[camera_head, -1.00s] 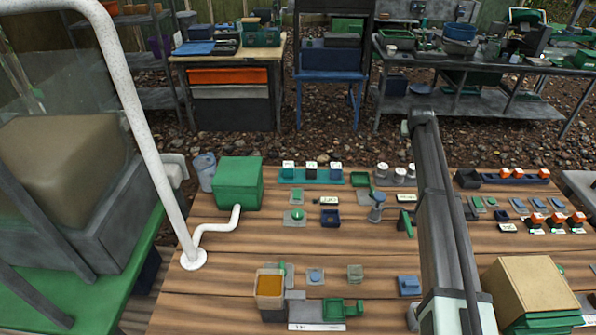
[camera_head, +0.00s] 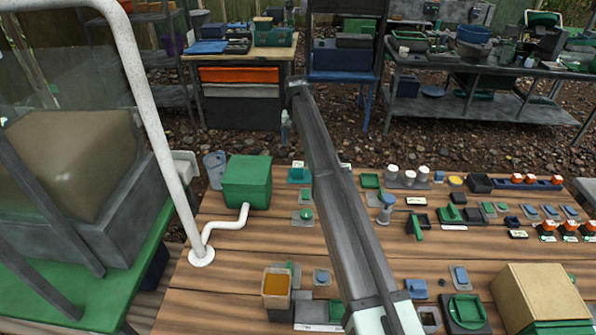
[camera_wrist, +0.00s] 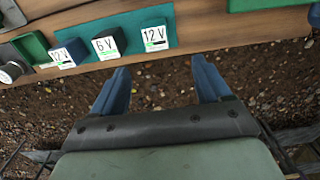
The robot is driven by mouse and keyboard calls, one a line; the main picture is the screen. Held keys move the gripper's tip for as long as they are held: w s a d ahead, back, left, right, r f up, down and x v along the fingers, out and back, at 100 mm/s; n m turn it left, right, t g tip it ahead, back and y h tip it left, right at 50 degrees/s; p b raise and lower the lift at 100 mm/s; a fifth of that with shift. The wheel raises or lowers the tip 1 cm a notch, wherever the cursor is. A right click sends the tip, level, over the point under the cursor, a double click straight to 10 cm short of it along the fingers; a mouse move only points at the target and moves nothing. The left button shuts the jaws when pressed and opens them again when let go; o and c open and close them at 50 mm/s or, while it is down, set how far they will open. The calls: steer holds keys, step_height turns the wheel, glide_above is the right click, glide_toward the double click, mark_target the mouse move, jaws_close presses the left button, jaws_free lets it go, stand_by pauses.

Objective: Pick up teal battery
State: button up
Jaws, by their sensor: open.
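Three small batteries with white voltage labels stand in a row on a teal mat (camera_wrist: 180,42) near the table's far edge. In the wrist view these are a 12 V battery (camera_wrist: 62,58), a 6 V battery (camera_wrist: 104,46) and a 12 V battery (camera_wrist: 154,38) with a teal body. In the head view my gripper (camera_head: 286,128) hangs beyond the far edge.
A green box (camera_head: 247,182) with a white pipe stands left of the batteries. A dark block with white round tops (camera_head: 407,177) sits to their right. Gravel ground (camera_wrist: 150,105) lies below my gripper, past the table edge.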

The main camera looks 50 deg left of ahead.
mark_target(298, 165)
step_height(298, 165, down, 8)
steer(key=shift+f, duration=0.1)
steer(key=shift+d+f, duration=0.25)
steer(key=shift+f, duration=1.1)
steer(key=shift+d+f, duration=0.25)
steer(key=shift+f, duration=1.05)
steer(key=c, duration=1.2)
steer(key=shift+r, duration=0.1)
step_height(298, 165, up, 10)
